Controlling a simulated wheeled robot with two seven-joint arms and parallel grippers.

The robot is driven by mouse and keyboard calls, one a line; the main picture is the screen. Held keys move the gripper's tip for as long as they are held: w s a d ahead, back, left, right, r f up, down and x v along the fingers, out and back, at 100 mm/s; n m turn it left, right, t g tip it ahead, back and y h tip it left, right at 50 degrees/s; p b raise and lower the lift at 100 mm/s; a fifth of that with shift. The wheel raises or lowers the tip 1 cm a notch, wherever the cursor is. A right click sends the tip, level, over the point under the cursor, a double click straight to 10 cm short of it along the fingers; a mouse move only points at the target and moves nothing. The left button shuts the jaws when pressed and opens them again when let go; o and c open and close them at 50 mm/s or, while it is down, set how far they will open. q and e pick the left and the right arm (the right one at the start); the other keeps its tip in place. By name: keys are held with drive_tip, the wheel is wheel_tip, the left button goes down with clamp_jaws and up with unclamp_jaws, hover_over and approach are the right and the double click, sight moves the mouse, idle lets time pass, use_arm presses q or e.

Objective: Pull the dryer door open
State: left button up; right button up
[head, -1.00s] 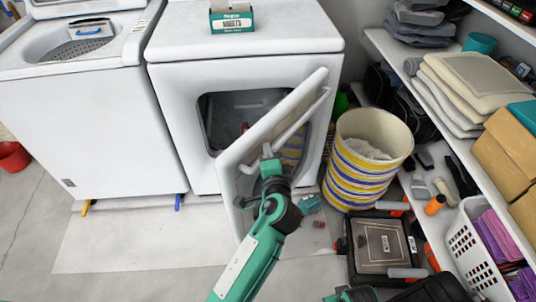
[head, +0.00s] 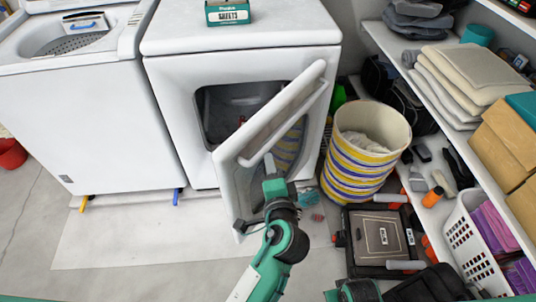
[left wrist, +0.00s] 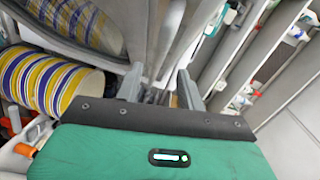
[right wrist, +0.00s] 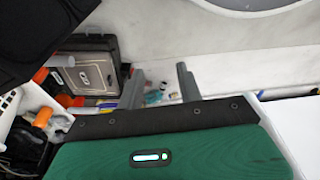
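The white dryer (head: 170,110) stands in the middle of the head view. My left gripper (head: 269,163) overlaps the door's window area in the head view. In the left wrist view, my left gripper's fingers (left wrist: 162,86) are apart, with the door's frame (left wrist: 75,45) close on the left side. I cannot tell whether they touch it. My right gripper (right wrist: 160,84) is open and empty, above the floor.
A striped basket (head: 355,175) stands right of the door. A black case (head: 378,240) lies on the floor in front of it. Shelving (head: 390,55) with cloths, boxes and a white basket (head: 465,245) runs along the right.

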use_arm(q)
drive_tip(key=s, duration=0.5)
drive_tip(key=shift+s+d+r, duration=0.2)
drive_tip(key=shift+d+r, duration=0.15)
drive_tip(key=shift+r, duration=0.05)
use_arm(e)
drive_tip(key=shift+w+a+r, duration=0.25)
drive_tip(key=shift+w+r, duration=0.1)
drive_tip(key=shift+r, duration=0.15)
